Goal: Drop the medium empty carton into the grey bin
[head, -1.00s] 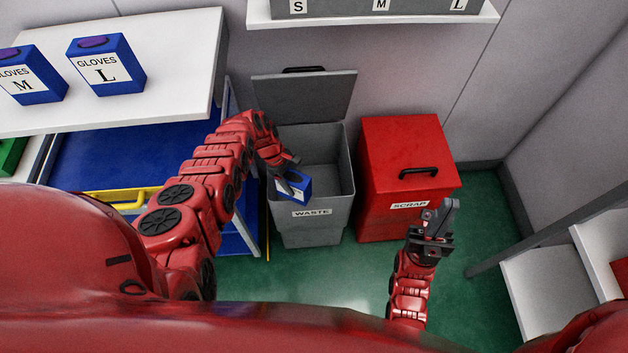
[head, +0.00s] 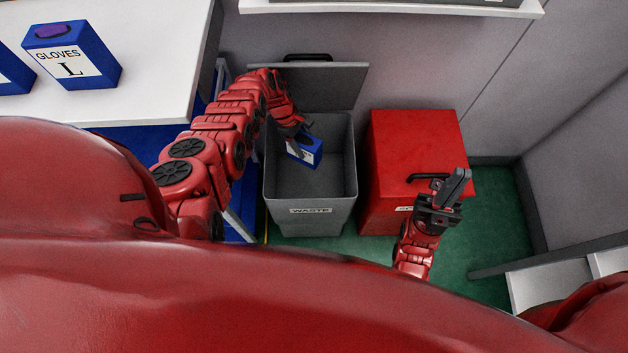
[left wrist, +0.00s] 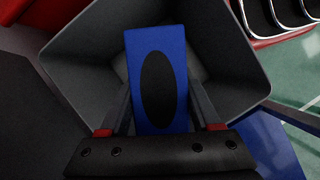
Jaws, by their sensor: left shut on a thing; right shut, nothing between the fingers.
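The grey bin (head: 311,224) labelled WASTE stands with its lid (head: 312,88) raised at the back. My left gripper (head: 301,140) is over the bin's opening, shut on a blue carton (head: 310,158). In the left wrist view the carton (left wrist: 176,118) sits between the two fingers, with its dark oval opening facing the camera. The bin's walls (left wrist: 232,60) surround it in that view. My right gripper (head: 455,190) is shut and empty in front of the red bin.
A closed red bin (head: 405,140) with a black handle stands right of the grey bin. A white table (head: 160,60) at the left holds a blue GLOVES L carton (head: 75,58) and part of another. A shelf (head: 400,9) is on the wall above.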

